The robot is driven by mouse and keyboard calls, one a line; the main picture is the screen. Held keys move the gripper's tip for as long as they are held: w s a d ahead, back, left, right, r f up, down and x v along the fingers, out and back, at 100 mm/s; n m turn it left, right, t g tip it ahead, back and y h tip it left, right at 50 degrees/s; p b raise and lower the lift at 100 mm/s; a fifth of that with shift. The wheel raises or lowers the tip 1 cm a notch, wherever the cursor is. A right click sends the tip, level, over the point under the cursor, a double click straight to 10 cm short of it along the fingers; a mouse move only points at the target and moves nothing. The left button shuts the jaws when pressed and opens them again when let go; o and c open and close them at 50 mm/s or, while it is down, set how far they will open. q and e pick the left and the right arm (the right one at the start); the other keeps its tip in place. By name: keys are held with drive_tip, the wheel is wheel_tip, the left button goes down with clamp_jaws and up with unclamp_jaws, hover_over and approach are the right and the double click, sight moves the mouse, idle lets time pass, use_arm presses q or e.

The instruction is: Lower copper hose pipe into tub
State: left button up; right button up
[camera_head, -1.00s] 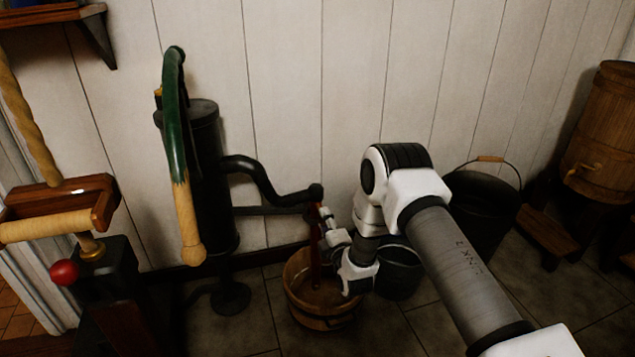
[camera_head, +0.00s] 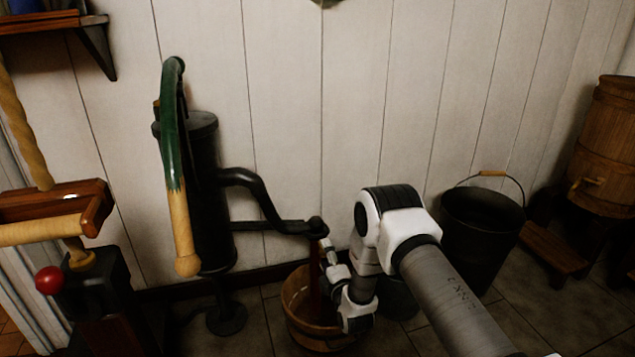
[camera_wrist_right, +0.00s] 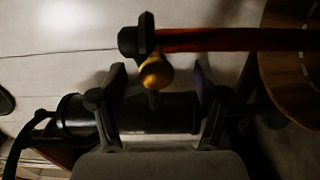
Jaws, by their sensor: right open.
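The reddish copper hose pipe (camera_head: 315,285) hangs upright from the end of the black spout arm (camera_head: 262,202), its lower part inside the wooden tub (camera_head: 296,322). My right gripper (camera_head: 323,250) is at the pipe's top, just right of it and above the tub. In the right wrist view the pipe (camera_wrist_right: 225,40) runs across the top toward the tub (camera_wrist_right: 290,65). There a round brass knob (camera_wrist_right: 155,72) at the pipe's top sits between the spread fingers of the gripper (camera_wrist_right: 160,85), which is open. Whether a finger touches the knob is unclear. My left gripper is not in view.
The black pump (camera_head: 205,190) with its green and wood handle (camera_head: 174,150) stands left of the tub. A dark bucket (camera_head: 478,235) and a wooden barrel (camera_head: 605,150) are at the right. A red-knobbed lever (camera_head: 49,280) is at the left.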

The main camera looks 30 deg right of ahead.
drive_tip(key=p+v, duration=0.6)
drive_tip(key=v, duration=0.4)
drive_tip(key=shift+s, duration=0.35)
drive_tip(key=shift+r, duration=0.15)
